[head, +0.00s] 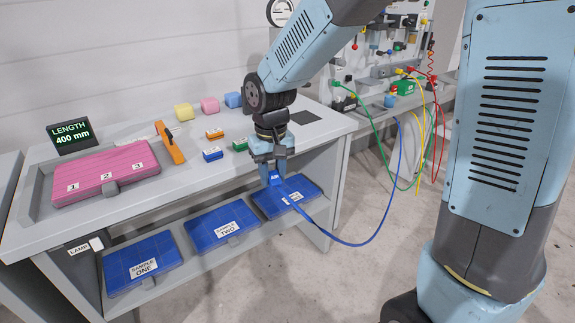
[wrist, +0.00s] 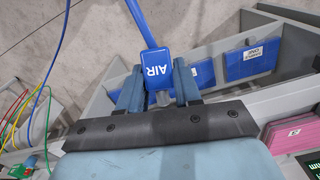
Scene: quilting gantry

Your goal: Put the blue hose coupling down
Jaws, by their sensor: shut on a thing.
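The blue hose coupling (head: 275,179) is held between the fingers of my gripper (head: 269,165), in front of the bench's front edge and above the lower shelf. In the wrist view the coupling (wrist: 155,64) carries the word AIR and sits between the two fingers of my gripper (wrist: 158,85). A blue hose (head: 372,239) runs from it, sags to the right and rises toward the panel at the back. In the head view the coupling overlaps the right-hand blue sample tray; its exact height above that tray is hard to tell.
The lower shelf holds blue trays: SAMPLE ONE (head: 142,265), a second marked TWO (head: 222,231) and a third (head: 296,190). The bench top bears a pink padded block (head: 106,174), an orange-handled tool (head: 170,143) and small coloured blocks. Green, yellow and red hoses hang at the right.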

